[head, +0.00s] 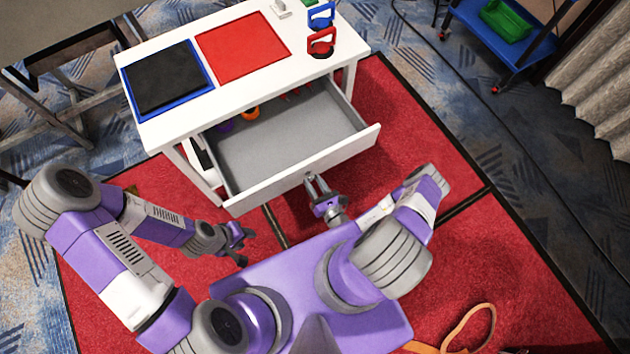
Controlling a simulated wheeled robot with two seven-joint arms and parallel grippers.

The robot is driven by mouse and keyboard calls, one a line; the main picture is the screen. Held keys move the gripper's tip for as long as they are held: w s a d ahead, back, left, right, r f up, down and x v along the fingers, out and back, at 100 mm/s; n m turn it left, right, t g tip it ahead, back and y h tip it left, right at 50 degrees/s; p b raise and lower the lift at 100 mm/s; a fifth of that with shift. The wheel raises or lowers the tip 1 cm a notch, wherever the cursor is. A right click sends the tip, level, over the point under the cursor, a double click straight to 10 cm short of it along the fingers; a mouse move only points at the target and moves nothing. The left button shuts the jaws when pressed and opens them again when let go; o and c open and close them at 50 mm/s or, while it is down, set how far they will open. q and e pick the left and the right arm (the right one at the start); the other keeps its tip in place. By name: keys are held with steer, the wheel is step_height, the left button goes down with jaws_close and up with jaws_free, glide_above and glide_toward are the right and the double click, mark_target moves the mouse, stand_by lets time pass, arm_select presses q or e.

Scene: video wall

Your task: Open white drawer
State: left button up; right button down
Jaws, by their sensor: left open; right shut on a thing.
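The white drawer (347,148) of the white table is pulled well out toward me. Its grey inside shows, with an orange thing (250,113), a purple thing and small red things toward the back. My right gripper (313,183) is at the middle of the drawer front and shut on what seems to be its handle; the handle itself is mostly hidden by the fingers. My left gripper (240,243) is open and empty, low and to the left of the drawer, apart from it.
The white table (295,78) bears a black panel with a blue rim (167,78), a red panel (243,48) and red and blue clamp-like things (321,42). A blue cart (500,40) stands back right. An orange loop (470,325) lies on the red mat (530,270). The mat right of the drawer is clear.

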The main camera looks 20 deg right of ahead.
steer(key=c, duration=0.7)
jaws_free()
steer(key=shift+c, duration=0.2)
steer(key=s, duration=0.7)
steer(key=shift+s+d+p, duration=0.3)
